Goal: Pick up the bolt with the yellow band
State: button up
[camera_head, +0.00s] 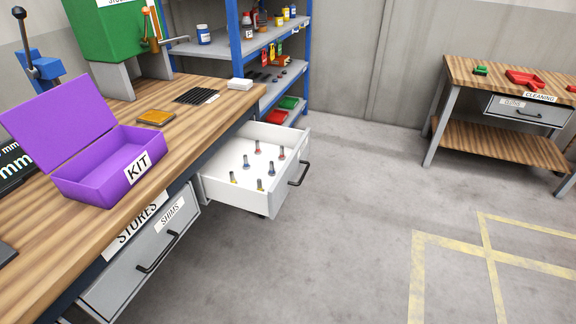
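An open white drawer (209,188) under the workbench holds several small upright bolts with coloured bands low on them. A bolt with a yellow band (233,177) stands at the front left of the drawer. Another bolt (260,184) to its right also looks yellowish at its base, but it is too small to be sure. The other bolts, such as one at the right (282,153), show reddish or bluish bands. My gripper is not in view.
An open purple kit box (95,188) stands on the wooden workbench (190,115). A shut shims drawer (145,255) is below it. A blue shelf rack (236,60) stands behind the open drawer. The floor (340,220) to the right is clear up to the cleaning table (500,80).

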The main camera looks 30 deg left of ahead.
aim_at(259, 186)
jog(key=u, duration=0.05)
jog(key=i, duration=1.1)
jog(key=u, duration=0.95)
jog(key=i, duration=0.75)
jog(key=u, duration=0.5)
jog(key=k, duration=0.8)
jog(key=u, duration=0.25)
jog(key=i, duration=0.8)
jog(key=z, duration=0.15)
